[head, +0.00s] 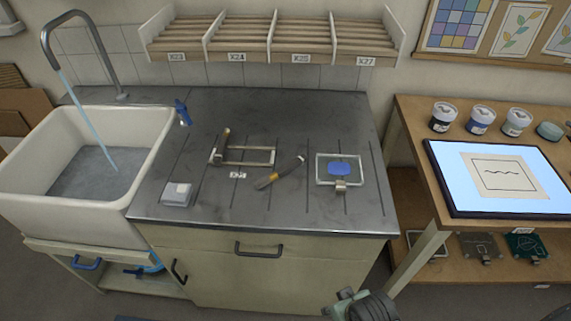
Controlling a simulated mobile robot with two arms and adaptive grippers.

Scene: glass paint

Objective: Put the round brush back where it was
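A slim tool with a dark handle and a yellow band (281,173) lies slantwise on the dark worktop (220,207), left of a small clear frame with a blue patch (345,169). It may be a brush; its tip is too small to tell whether it is round. A wooden bracket-like rack (248,163) lies left of it, with a brown upright piece at its left end.
A sink (90,171) with running water stands left. Labelled shelves (271,35) hang behind. A light panel (506,179) and several jars are on the right bench. The worktop's front strip is clear.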

